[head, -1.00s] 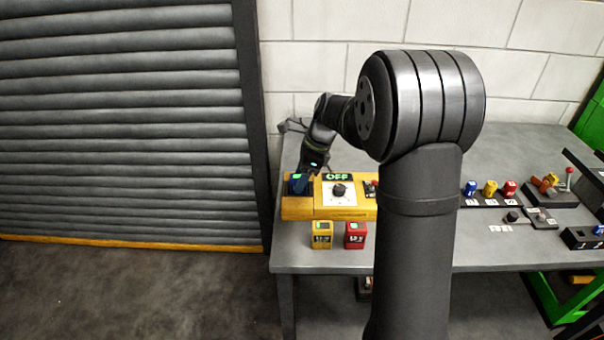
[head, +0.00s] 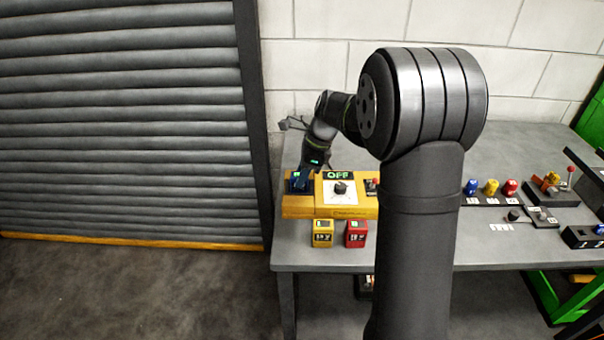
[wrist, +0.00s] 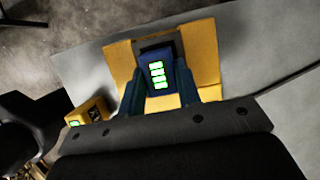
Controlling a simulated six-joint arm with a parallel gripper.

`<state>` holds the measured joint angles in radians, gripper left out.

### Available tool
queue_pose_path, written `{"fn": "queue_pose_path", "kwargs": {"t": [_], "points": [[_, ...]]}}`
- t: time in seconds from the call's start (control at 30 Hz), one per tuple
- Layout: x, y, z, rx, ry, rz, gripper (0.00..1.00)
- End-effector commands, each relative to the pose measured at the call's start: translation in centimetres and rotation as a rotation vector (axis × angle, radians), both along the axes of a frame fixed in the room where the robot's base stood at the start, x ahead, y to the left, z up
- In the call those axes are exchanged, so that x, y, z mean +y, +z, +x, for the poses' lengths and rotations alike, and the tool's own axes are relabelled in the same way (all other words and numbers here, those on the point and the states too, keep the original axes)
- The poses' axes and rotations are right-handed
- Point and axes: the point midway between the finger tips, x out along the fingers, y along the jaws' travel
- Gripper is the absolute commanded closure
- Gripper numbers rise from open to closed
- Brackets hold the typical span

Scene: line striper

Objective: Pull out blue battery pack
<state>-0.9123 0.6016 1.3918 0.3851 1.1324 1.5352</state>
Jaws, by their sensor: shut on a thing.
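The blue battery pack (wrist: 158,76) shows in the wrist view with a column of green lights. It sits at the dark slot in the yellow housing (wrist: 120,62). My gripper (wrist: 158,90) is shut on it, one finger on each side. In the head view the blue pack (head: 297,182) is at the left end of the yellow housing (head: 300,208), partly hidden by my gripper (head: 303,178) above it. I cannot tell how deep the pack sits in the slot.
A yellow pack (head: 322,234) and a red pack (head: 356,234) stand in front of the housing. A dial panel (head: 340,192) marked OFF is to the right. Small coloured parts (head: 490,188) stand farther right. The table's left edge is close to the housing.

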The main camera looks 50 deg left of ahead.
Motion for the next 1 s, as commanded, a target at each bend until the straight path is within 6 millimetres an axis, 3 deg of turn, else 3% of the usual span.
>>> {"fn": "queue_pose_path", "kwargs": {"t": [1.0], "points": [[0.0, 2.7, 0.0, -0.002, 0.000, 0.002, 0.89]]}}
